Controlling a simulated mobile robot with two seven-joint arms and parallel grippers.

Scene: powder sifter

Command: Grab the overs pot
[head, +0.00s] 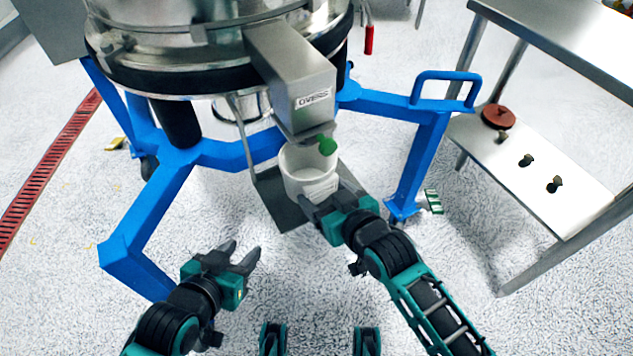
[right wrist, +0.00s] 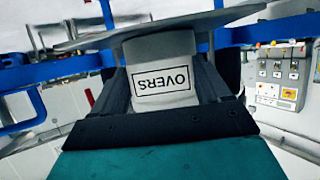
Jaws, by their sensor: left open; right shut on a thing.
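The overs pot (head: 309,172) is a white open-topped pot below the sifter's metal spout marked OVERS (head: 300,85). It stands on a dark shelf plate (head: 285,212). In the right wrist view the pot (right wrist: 160,62) shows its OVERS label upside down between my fingers. My right gripper (head: 325,205) is shut on the pot, with one finger on each side of it. A green thing (head: 327,146) hangs at the spout, above the pot's rim. My left gripper (head: 243,254) is open and empty, over the floor to the left of the pot.
The sifter's blue frame (head: 215,155) surrounds the pot, with one leg (head: 420,165) to its right. A metal table (head: 560,50) with a lower shelf (head: 540,175) stands at the right. A red floor drain (head: 45,165) runs at the left. The front floor is clear.

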